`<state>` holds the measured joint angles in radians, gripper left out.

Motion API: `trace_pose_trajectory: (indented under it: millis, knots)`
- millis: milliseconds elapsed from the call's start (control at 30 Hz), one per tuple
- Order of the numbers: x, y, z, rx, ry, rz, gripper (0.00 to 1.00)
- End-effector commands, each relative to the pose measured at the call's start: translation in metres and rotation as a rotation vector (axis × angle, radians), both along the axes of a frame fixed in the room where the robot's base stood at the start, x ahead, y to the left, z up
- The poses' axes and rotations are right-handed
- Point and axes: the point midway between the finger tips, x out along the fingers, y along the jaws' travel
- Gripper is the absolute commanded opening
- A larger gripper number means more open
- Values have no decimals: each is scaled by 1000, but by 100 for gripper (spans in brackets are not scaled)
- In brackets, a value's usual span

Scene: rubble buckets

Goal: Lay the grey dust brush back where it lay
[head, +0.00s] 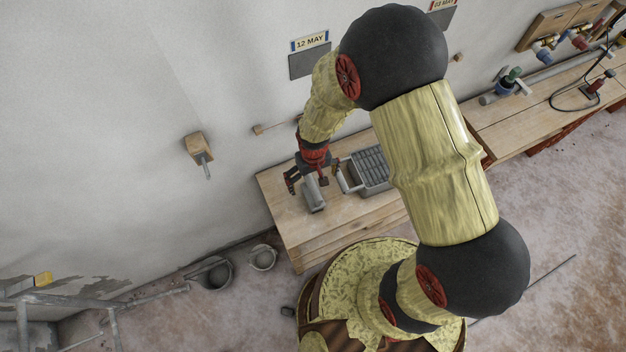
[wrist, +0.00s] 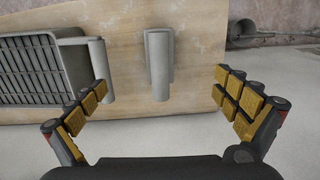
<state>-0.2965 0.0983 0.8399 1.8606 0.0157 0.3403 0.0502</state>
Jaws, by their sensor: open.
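A grey, rounded, oblong object that looks like the dust brush (head: 315,198) lies on the wooden bench top near its left end. In the wrist view the brush (wrist: 159,58) lies between the lines of my two fingers, with its near end close to the fingertips. My gripper (head: 312,184) is open just above the brush and holds nothing. In the wrist view the yellow-padded fingers stand wide apart, with clear gaps on both sides of the brush. Bristles are not visible.
A grey ribbed tray (head: 371,166) stands right of the brush in the head view; in the wrist view the tray (wrist: 32,68) is close to one finger. The wooden bench (head: 290,222) has bare room around the brush. Buckets (head: 262,257) stand on the floor.

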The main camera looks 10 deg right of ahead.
Motion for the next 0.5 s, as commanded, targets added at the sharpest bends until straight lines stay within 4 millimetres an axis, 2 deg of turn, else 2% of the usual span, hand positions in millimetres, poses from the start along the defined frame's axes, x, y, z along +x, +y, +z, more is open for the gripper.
trace_pose_trajectory:
  millis: [500]
  knots:
    - [0, 0, 34, 0, 0, 0, 100]
